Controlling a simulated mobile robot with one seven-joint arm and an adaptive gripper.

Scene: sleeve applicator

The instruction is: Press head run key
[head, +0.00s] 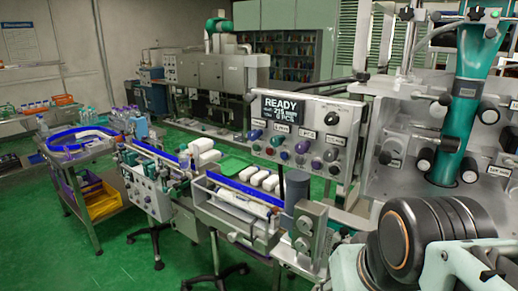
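A grey control panel (306,135) stands in the middle of the head view. Its dark screen (284,108) reads "READY" with smaller lines below. The labels are too small to read, so I cannot tell which one is the head run key. Part of my arm shows at the lower right; my gripper is not in the picture.
The applicator machine (425,127) with a teal tube (462,90) fills the right side. A conveyor with white containers (264,180) runs below the panel. A blue-rimmed round table (80,140) with bottles stands left. Green floor (130,255) is open at front left.

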